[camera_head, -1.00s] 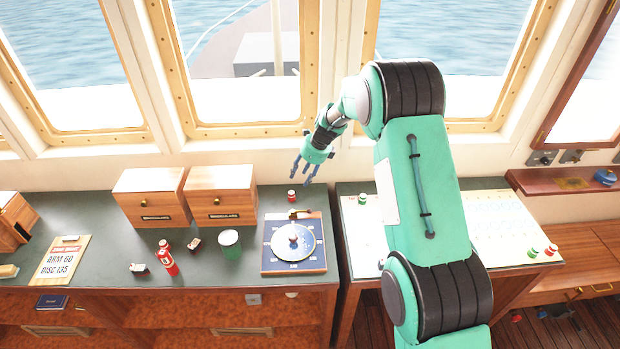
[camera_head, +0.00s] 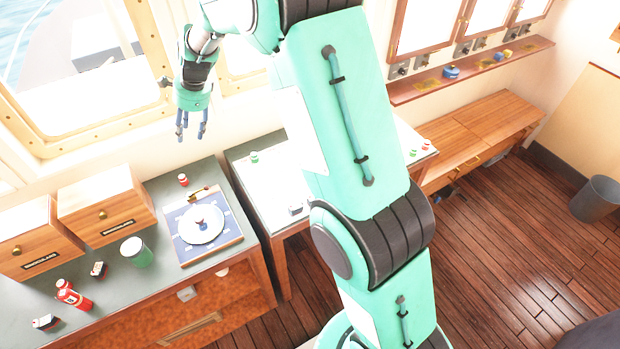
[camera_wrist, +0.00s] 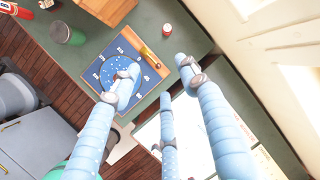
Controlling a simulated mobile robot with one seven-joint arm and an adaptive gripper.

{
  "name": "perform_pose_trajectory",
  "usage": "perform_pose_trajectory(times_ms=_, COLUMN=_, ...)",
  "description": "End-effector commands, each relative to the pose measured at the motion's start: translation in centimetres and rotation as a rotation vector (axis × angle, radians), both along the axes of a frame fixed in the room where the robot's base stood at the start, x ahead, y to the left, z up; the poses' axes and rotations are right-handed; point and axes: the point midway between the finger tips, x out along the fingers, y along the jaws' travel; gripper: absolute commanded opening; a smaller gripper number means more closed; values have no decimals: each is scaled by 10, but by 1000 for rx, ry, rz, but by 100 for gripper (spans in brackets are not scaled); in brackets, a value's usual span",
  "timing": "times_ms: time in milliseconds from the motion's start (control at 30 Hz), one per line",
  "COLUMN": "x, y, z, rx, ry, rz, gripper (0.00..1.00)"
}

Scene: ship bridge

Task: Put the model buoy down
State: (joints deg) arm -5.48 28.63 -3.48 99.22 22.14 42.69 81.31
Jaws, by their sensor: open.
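A small red object with a pale band, which looks like a model buoy, stands upright on the dark green counter (camera_head: 160,184), behind the blue dial board (camera_head: 184,248). The red buoy (camera_head: 183,180) also shows at the top of the wrist view (camera_wrist: 167,29). My gripper (camera_head: 190,136) is open and empty, pointing down above the back of the counter. It is apart from the red buoy. In the wrist view its blue fingers are spread, and one overlaps the dial. Similar small green (camera_head: 254,158) and red (camera_head: 427,146) pieces stand on the chart table.
A brass-coloured piece (camera_head: 198,193) lies on the dial board's back edge. A green cup (camera_head: 137,251), a red bottle (camera_head: 73,294) and wooden drawer boxes (camera_head: 103,206) stand to the left. The window frame (camera_head: 90,128) is close behind my gripper. A gap separates counter and chart table.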

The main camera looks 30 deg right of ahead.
Motion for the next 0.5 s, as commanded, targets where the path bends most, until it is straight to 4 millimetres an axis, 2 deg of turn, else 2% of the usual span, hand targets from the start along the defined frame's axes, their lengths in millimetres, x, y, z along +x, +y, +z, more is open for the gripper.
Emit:
perform_pose_trajectory(times_ms=33, x=-11, y=-5, z=17, rx=-14, ry=-21, rz=33, gripper=44)
perform_pose_trajectory(times_ms=100, x=-25, y=-11, z=34, rx=-35, ry=-43, rz=85, gripper=44)
perform_pose_trajectory(times_ms=500, x=-118, y=-44, z=119, rx=-166, ry=-170, rz=378, gripper=44)
